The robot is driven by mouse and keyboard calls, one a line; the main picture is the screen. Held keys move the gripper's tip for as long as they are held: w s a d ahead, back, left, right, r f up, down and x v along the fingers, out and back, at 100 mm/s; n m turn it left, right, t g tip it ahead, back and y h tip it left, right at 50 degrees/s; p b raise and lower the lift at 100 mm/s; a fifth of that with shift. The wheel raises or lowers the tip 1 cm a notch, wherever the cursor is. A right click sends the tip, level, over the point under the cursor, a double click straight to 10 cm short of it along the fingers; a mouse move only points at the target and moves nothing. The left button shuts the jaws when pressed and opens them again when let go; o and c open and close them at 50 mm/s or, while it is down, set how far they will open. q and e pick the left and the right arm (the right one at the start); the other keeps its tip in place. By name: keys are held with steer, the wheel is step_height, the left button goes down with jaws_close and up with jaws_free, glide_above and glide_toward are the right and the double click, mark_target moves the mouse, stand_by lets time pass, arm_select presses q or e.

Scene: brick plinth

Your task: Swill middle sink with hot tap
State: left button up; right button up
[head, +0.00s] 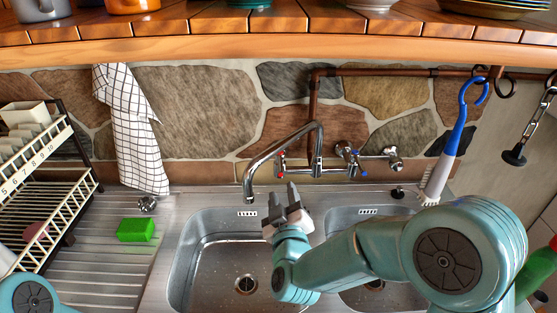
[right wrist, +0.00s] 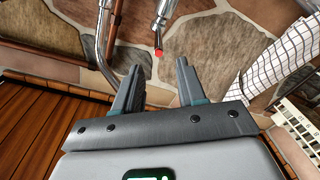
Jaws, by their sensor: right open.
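The hot tap (head: 281,161), a chrome handle with a red mark, sits on the wall pipework behind the sinks. In the right wrist view its red end (right wrist: 158,53) shows just beyond and between my fingertips. The curved chrome spout (head: 250,185) hangs over the left of two visible steel basins (head: 185,262); no water stream shows. My right gripper (head: 285,194) is open and empty, pointing up toward the hot tap from below and in front, apart from it. My right arm hides part of the right basin (head: 372,211). My left gripper is out of view.
A cold tap with blue marks (head: 358,166) sits right of the hot tap. A wooden shelf edge (head: 300,47) overhangs above. A green sponge (head: 136,230) lies on the left drainer. A checked towel (head: 137,135), dish rack (head: 62,200) and blue-handled brush (head: 448,150) flank the sinks.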

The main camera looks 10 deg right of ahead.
steer(key=p, duration=0.3)
glide_toward(279, 157)
steer(key=w, duration=0.5)
steer(key=shift+w+d, duration=0.15)
steer(key=shift+d, duration=0.1)
steer(key=shift+w+d, duration=0.15)
steer(key=shift+w, duration=0.2)
steer(key=shift+w+f+p, duration=0.15)
steer(key=shift+w+p, duration=0.05)
steer(key=shift+p, duration=0.1)
steer(key=shift+w, duration=0.2)
steer(key=shift+s, duration=0.1)
jaws_close()
